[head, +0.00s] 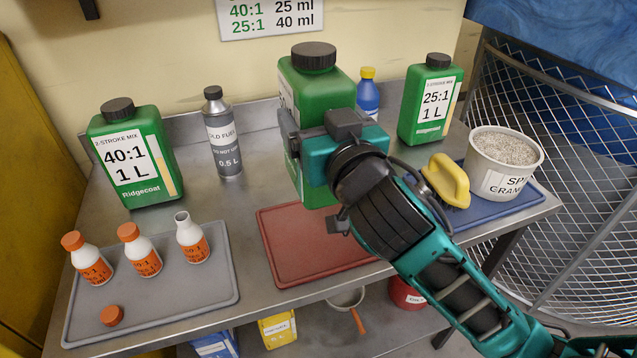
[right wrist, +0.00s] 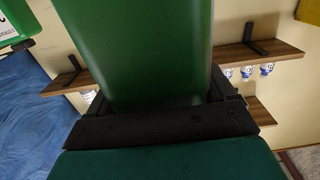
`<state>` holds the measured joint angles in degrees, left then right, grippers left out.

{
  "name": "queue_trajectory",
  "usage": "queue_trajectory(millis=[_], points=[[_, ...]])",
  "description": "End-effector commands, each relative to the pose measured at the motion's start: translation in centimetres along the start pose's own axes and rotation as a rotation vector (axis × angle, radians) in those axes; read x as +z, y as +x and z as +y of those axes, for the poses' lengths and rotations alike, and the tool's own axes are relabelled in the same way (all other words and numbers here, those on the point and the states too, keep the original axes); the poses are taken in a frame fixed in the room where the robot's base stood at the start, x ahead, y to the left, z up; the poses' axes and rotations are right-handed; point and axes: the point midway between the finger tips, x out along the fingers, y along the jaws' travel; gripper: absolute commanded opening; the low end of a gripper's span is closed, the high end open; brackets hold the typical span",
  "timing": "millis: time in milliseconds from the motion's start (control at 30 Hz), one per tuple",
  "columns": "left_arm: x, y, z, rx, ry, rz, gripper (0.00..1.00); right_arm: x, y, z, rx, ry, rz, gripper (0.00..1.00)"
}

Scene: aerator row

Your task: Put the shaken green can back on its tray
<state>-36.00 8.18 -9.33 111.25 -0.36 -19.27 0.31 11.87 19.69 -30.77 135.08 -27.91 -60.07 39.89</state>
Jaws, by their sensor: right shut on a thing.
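A large green can (head: 325,88) with a black cap is in the middle of the head view. My right gripper (head: 318,145) is shut on it, across its near face. The can is upright or nearly so, and its lower part shows over the back of the red tray (head: 315,258). It looks held above the tray, but the gap is hard to judge. My arm hides most of its label. In the right wrist view the green can (right wrist: 150,50) fills the space between the fingers. My left gripper is not in view.
Green 40:1 can (head: 165,185) and grey fuel bottle (head: 222,165) stand left. Small orange-labelled bottles stand on a grey tray (head: 205,285). The red tray's visible surface is clear.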

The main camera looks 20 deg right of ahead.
Motion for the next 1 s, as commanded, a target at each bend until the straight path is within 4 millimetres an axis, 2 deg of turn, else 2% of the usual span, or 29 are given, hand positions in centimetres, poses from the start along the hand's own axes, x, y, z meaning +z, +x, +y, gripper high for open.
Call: queue_trajectory(millis=[33, 100, 233, 467, 800, 1000], points=[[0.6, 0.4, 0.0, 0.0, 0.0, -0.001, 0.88, 1.4, 0.0, 0.1, 0.001, -0.004, 0.005, 0.08], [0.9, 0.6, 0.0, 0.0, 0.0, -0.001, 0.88, 2.9, 0.0, 0.0, 0.0, -0.003, 0.004, 0.08], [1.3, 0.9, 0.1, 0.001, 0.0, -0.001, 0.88, 5.0, 0.0, 0.0, 0.0, -0.001, 0.007, 0.08], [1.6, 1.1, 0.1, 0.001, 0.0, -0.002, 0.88, 6.5, 0.1, 0.0, 0.0, 0.001, 0.009, 0.08], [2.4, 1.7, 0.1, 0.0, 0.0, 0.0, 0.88, 10.5, 0.1, 0.0, -0.001, -0.001, 0.008, 0.08], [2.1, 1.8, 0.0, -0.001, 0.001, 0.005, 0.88, 10.6, 0.1, 0.0, 0.0, 0.0, 0.01, 0.08]])
